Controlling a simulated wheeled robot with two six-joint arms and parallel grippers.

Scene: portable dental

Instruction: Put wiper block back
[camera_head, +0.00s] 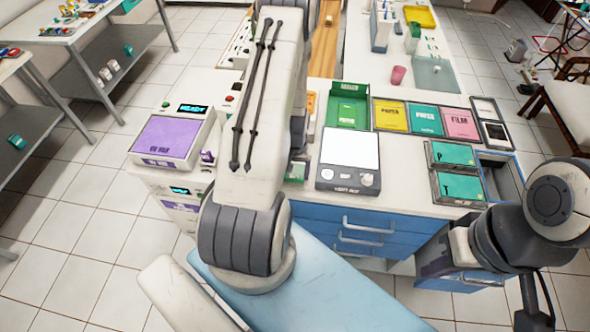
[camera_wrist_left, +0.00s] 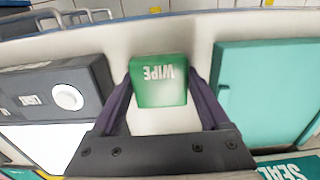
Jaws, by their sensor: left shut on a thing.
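The green wiper block (camera_wrist_left: 158,82), lettered WIPE, sits between the two purple-grey fingers of my left gripper (camera_wrist_left: 158,95) in the left wrist view. The fingers are shut on its sides. The block is over the white counter (camera_wrist_left: 165,122) near its front edge; I cannot tell whether it touches the surface.
The grey light box (camera_head: 349,160) lies beside the block, and a teal panel (camera_wrist_left: 265,95) is on its other side. A green tray (camera_head: 348,105), colored bins (camera_head: 425,119) and teal boxes (camera_head: 459,187) stand on the counter. Blue drawers (camera_head: 330,214) are below its front edge.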

